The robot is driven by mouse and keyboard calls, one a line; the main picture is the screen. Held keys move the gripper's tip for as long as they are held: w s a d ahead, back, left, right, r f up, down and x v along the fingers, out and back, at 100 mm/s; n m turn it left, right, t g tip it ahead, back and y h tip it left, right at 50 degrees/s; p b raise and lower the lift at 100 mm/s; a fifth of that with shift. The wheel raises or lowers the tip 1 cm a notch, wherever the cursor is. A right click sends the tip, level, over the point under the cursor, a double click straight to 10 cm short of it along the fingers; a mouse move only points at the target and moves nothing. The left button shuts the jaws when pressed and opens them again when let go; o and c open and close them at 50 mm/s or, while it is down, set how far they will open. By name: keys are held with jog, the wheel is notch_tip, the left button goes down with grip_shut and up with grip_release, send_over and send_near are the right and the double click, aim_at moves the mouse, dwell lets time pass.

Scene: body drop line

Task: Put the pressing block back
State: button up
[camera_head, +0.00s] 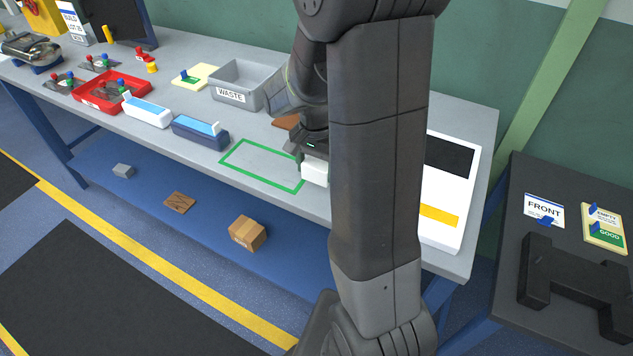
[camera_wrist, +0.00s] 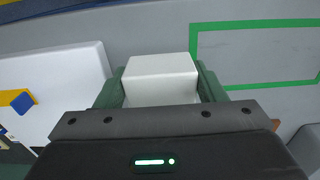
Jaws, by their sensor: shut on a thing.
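A white block (camera_head: 314,172), which I take to be the pressing block, is held in my gripper (camera_head: 312,158) above the grey bench. In the wrist view the white block (camera_wrist: 160,68) sits between the green finger pads of my gripper (camera_wrist: 160,88), which is shut on it. A green outlined rectangle (camera_head: 231,152) on the bench is empty and lies just left of the block in the head view. In the wrist view the green outline (camera_wrist: 255,23) is right of the block. The gap between block and bench cannot be told.
A dark blue box (camera_head: 200,135), a white box (camera_head: 147,114) and a red tray (camera_head: 88,103) stand left of the outline. A grey WASTE bin (camera_head: 232,97) is behind it. A white board (camera_head: 437,223) with black and yellow patches lies to the right. My arm hides part of the bench.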

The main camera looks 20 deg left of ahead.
aim_at(316, 181)
jog(key=shift+f, duration=2.2)
jog(key=shift+f, duration=0.15)
jog(key=o, duration=0.9)
notch_tip(316, 181, up, 12)
jog(key=shift+r, duration=0.2)
